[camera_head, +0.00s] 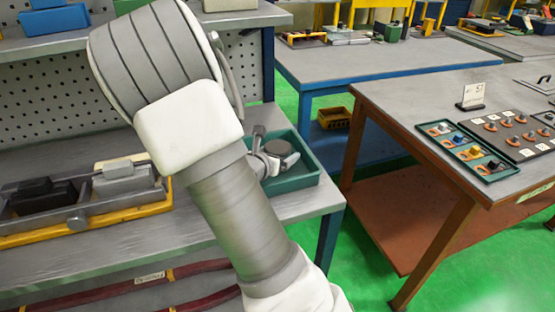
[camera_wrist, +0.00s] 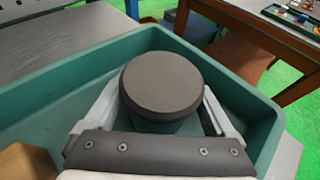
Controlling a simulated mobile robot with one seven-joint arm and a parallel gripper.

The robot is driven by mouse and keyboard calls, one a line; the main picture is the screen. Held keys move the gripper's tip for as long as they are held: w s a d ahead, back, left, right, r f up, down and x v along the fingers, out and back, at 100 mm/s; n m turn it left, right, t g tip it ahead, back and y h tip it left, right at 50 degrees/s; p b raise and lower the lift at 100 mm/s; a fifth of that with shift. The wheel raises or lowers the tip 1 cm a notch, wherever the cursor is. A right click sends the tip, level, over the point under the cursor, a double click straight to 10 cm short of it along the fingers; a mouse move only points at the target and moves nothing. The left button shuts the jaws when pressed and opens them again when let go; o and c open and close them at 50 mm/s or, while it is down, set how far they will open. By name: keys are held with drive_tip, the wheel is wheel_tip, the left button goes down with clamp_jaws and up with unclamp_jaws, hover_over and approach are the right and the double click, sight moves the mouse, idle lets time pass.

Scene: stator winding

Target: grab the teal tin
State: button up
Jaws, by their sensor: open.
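The teal tin (camera_wrist: 160,84) has a dark grey round lid, with a strip of teal body showing below it in the wrist view. It stands upright inside a teal tray (camera_wrist: 52,95). My gripper (camera_wrist: 161,95) is open, with one pale finger on each side of the tin. I cannot tell whether either finger touches it. In the head view, the tin's dark lid (camera_head: 284,149) shows at my gripper (camera_head: 268,158), inside the tray (camera_head: 300,184) on the grey bench; my arm hides part of both.
The tray walls rise around my fingers. A tan block (camera_wrist: 25,162) shows at lower left in the wrist view. A yellow-edged rack (camera_head: 90,233) with grey and black blocks is on the bench at left. A wooden table (camera_head: 390,100) with parts trays stands at right.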

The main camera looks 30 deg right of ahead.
drive_tip(key=shift+w+d+f, duration=0.2)
drive_tip(key=shift+w+d, duration=0.1)
drive_tip(key=shift+d, duration=0.2)
clamp_jaws()
drive_tip(key=shift+r, duration=0.15)
